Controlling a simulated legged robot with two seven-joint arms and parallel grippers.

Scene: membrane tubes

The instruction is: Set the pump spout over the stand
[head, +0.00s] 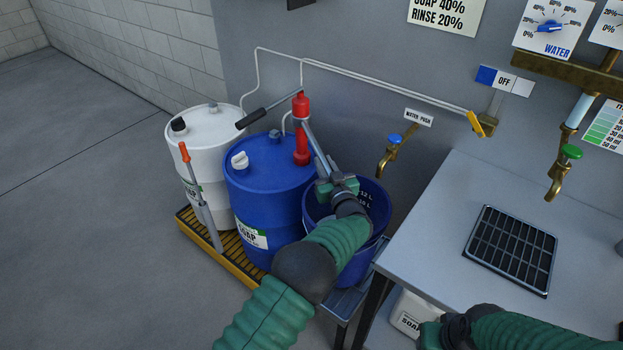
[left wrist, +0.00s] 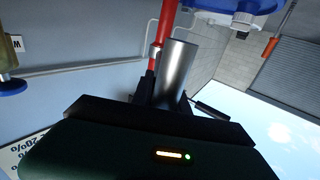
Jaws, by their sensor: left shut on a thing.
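The red hand pump (head: 301,112) stands on top of the blue soap drum (head: 262,205), with a black lever pointing left. Its grey metal spout (head: 316,146) slants down to the right. The left wrist view shows the silver spout (left wrist: 176,72) between the dark fingers (left wrist: 163,98). The spout's tip is hidden in the head view. My right gripper (head: 430,335) is at the bottom edge.
The blue bucket (head: 375,205) occupies the stand. A white drum (head: 214,134) and a grey tool with an orange tip (head: 184,152) are on the yellow pallet (head: 186,218) at left. A brass tap (head: 388,158) juts from the wall. A grey counter (head: 440,215) borders the right.

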